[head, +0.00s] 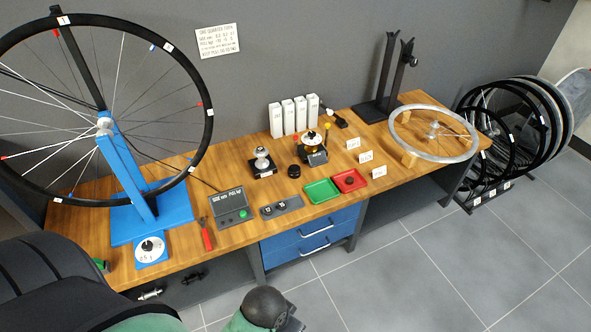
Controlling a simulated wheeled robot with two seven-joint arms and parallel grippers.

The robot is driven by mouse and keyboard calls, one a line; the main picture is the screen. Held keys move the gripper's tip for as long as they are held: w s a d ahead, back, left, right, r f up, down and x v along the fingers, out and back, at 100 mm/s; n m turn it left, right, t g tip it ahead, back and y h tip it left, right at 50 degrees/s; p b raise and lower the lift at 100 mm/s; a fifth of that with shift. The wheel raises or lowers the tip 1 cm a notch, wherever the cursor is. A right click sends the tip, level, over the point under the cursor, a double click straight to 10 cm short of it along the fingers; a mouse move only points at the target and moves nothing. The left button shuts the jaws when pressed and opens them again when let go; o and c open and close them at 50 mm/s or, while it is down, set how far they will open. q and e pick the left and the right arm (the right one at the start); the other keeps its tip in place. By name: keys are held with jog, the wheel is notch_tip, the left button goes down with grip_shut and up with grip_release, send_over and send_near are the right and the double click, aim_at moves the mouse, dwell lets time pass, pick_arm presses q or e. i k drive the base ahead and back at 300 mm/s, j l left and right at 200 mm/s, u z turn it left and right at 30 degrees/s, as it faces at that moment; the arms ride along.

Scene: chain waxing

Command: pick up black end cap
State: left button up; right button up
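A small black round piece (294,171) lies on the wooden bench between the silver-topped black stand (262,161) and the black and yellow device (313,150); it looks like the black end cap, but it is too small to be sure. A grey holder (291,204) with two dark round pieces marked with numbers lies in front of it. Neither gripper shows clearly.
A green tray (321,191) and a red tray (349,181) stand near the bench's front edge. A large wheel (203,104) on a blue stand (127,170) fills the left. A silver rim (466,152) lies at the right. White boxes (276,121) stand behind.

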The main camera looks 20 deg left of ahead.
aim_at(294, 172)
jog(key=i+l+u, duration=1.1)
jog(key=l, duration=0.3)
jog(key=i, duration=0.05)
